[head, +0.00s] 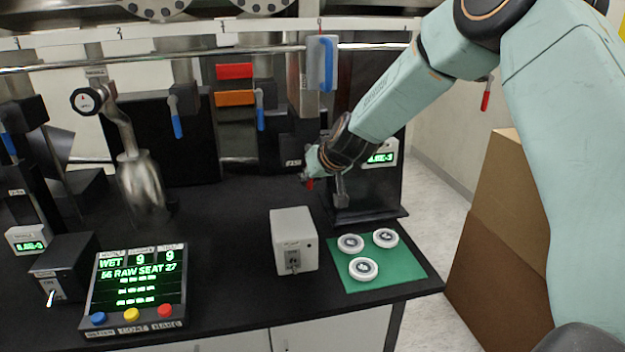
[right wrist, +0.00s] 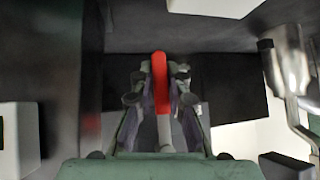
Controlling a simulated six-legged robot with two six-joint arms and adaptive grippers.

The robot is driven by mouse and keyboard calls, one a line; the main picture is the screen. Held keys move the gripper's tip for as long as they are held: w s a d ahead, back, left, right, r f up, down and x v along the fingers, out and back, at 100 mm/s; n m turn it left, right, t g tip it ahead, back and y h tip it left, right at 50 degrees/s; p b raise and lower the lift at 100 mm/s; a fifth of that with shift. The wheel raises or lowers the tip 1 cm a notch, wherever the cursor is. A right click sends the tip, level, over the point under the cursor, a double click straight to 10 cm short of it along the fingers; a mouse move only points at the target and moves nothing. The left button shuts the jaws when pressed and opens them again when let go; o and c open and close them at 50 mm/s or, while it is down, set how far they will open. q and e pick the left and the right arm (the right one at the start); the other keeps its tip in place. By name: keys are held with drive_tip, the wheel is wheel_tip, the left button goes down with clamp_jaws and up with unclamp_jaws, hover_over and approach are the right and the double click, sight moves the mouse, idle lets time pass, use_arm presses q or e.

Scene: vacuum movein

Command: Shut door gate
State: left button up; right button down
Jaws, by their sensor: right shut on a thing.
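My right gripper (head: 312,172) reaches in from the right and is over the back of the black bench, in front of a black box with a green display (head: 382,158). In the right wrist view its fingers are closed around a red-handled lever (right wrist: 160,85) with a pale metal stem. In the head view only a little of the red handle (head: 309,185) shows below the fingers; the rest is hidden by the gripper. I cannot tell which part is labelled the door gate. My left gripper does not show.
Blue-handled levers (head: 177,125) hang along the back. A grey switch box (head: 293,240), a green mat (head: 390,270) with three white discs, and a display panel (head: 135,285) are on the bench. A metal vessel (head: 145,185) stands left. Cardboard boxes (head: 510,250) stand right.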

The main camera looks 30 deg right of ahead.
drive_tip(key=shift+s+a+f, duration=0.15)
drive_tip(key=shift+a, duration=0.1)
drive_tip(key=c, duration=1.8)
unclamp_jaws()
drive_tip(key=o, duration=0.5)
drive_tip(key=shift+w+a, duration=0.25)
drive_tip(key=shift+a, duration=0.15)
drive_tip(key=shift+c, duration=0.2)
drive_tip(key=shift+d, duration=0.35)
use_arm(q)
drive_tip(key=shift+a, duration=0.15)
use_arm(e)
drive_tip(key=v, duration=1.2)
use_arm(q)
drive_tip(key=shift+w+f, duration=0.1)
use_arm(e)
drive_tip(key=shift+s+d, duration=0.1)
